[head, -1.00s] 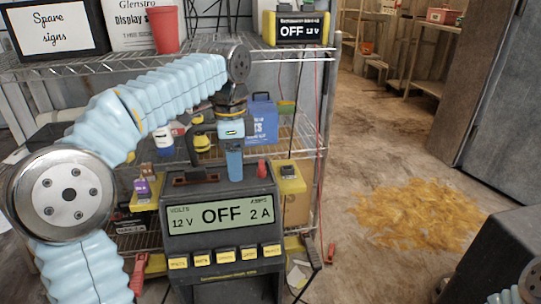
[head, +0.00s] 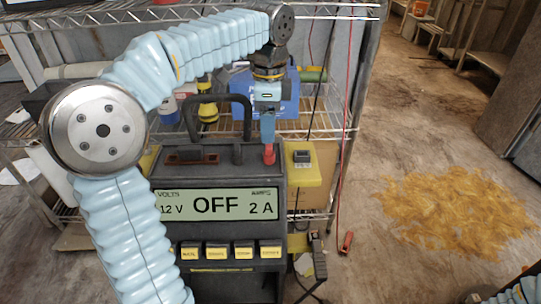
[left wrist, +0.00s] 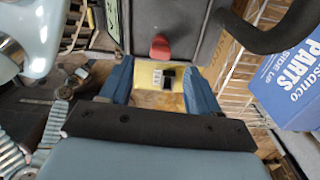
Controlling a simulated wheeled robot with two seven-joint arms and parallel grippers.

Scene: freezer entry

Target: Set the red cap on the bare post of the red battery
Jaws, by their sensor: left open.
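The red cap (head: 268,154) stands upright on the right end of the top of a dark charger (head: 212,175). My left gripper (head: 268,138) points down just above it in the head view. In the left wrist view the cap (left wrist: 160,48) shows just beyond the blue fingertips (left wrist: 160,84). The fingers are apart with nothing held between them; I cannot tell whether they touch the cap. I cannot make out the red battery or its bare post. My right gripper is not in view.
The charger's black handle (head: 221,100) rises left of the gripper. A yellow box (head: 304,172) with a small grey part stands just right of the charger. A blue parts box (head: 285,88) is on the wire shelf behind. A yellow-brown patch (head: 455,210) lies on the open floor.

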